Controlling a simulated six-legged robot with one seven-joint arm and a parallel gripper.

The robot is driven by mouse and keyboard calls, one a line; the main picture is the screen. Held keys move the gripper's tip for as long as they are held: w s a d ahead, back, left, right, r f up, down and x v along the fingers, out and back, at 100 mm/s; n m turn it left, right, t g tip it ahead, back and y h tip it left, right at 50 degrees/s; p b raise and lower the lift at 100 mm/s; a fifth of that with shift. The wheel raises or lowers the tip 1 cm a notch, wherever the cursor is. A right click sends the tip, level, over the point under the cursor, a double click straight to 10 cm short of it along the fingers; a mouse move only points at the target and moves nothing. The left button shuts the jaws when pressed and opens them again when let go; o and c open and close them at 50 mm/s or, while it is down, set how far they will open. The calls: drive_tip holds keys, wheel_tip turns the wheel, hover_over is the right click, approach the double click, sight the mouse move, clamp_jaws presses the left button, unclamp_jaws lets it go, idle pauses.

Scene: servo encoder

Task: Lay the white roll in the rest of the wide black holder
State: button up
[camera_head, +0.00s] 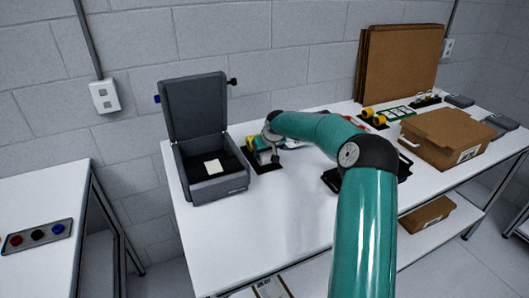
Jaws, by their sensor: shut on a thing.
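My gripper (273,154) is at the far end of my teal arm, low over the back of the white table. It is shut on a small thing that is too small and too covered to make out. Just left of it is a small yellow and grey thing (260,146) above a black base (264,167). A pale patch (294,143) shows right of the gripper; I cannot tell whether it is the white roll. A low black piece (331,181), partly behind my arm, may be the wide black holder, but I cannot tell.
An open grey case (211,187) with a pale block inside stands left of the gripper, its lid raised. A cardboard box (446,138), brown boards (399,62) and yellow rolls (374,116) are at the right. The table's front left (235,235) is clear.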

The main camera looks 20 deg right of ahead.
drive_tip(key=o, duration=1.1)
drive_tip(key=shift+r, duration=0.1)
drive_tip(key=v, duration=1.4)
drive_tip(key=s+a+r+n+g+h, duration=0.1)
drive_tip(key=s+a+r, duration=0.2)
drive_tip(key=s+a, duration=0.5)
drive_tip(key=s+a+r+h, duration=0.1)
drive_tip(key=s+a+r, duration=0.2)
drive_tip(key=s+a, duration=0.5)
drive_tip(key=s+a+y, duration=0.1)
drive_tip(key=s+a, duration=0.1)
drive_tip(key=s, duration=0.9)
drive_tip(key=s+a+f+m+y, duration=0.1)
drive_tip(key=s+a, duration=0.2)
drive_tip(key=s, duration=0.9)
drive_tip(key=shift+s+f+t, duration=0.15)
drive_tip(key=shift+s+t, duration=0.1)
drive_tip(key=shift+t, duration=0.05)
